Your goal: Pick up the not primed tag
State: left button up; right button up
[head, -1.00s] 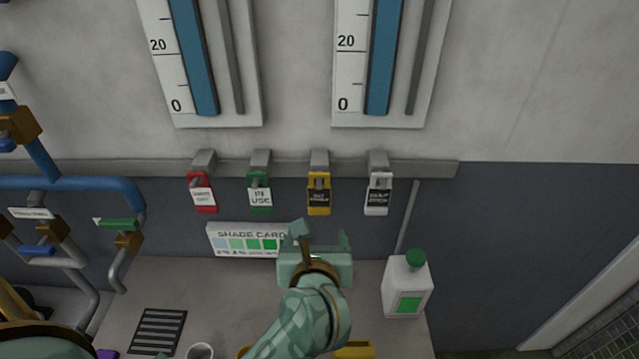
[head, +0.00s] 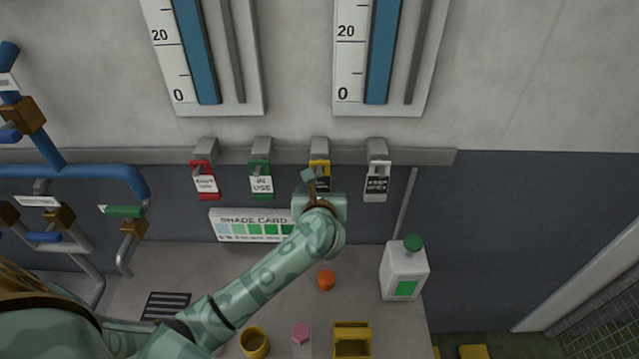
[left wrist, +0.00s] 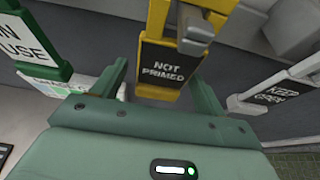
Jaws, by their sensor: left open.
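The yellow not primed tag (left wrist: 167,63) hangs from a grey hook on the wall rail, its black label facing me in the left wrist view. In the head view its top (head: 319,168) shows, with the lower part mostly hidden by my left gripper (head: 322,185). In the left wrist view my left gripper (left wrist: 162,85) is open, one finger on each side of the tag's lower part. I cannot tell whether the fingers touch it. My right gripper is not in view.
A green in-use tag (head: 261,181) and a red tag (head: 205,181) hang to the left, a white tag (head: 376,183) to the right. The shade card (head: 235,226) is below the rail. A white bottle (head: 404,272), an orange object (head: 326,279) and a yellow cup (head: 254,342) stand on the counter.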

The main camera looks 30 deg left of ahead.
pick_arm(q)
jog(key=shift+w+a+f, duration=0.15)
jog(key=shift+w+f, duration=0.05)
jog(key=shift+w, duration=0.15)
jog(key=shift+s, duration=0.15)
jog(key=c, duration=1)
jog(key=shift+c, duration=0.2)
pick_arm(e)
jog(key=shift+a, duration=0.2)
pick_arm(q)
jog(key=shift+r, duration=0.55)
jog(key=s+d+b, duration=0.1)
jog(key=s+d, duration=0.3)
jog(key=s, duration=0.4)
jog(key=s+d+b, duration=0.2)
jog(key=s+d, duration=0.2)
jog(key=s, duration=0.4)
jog(key=shift+r+b, duration=0.25)
jog(key=shift+b, duration=0.05)
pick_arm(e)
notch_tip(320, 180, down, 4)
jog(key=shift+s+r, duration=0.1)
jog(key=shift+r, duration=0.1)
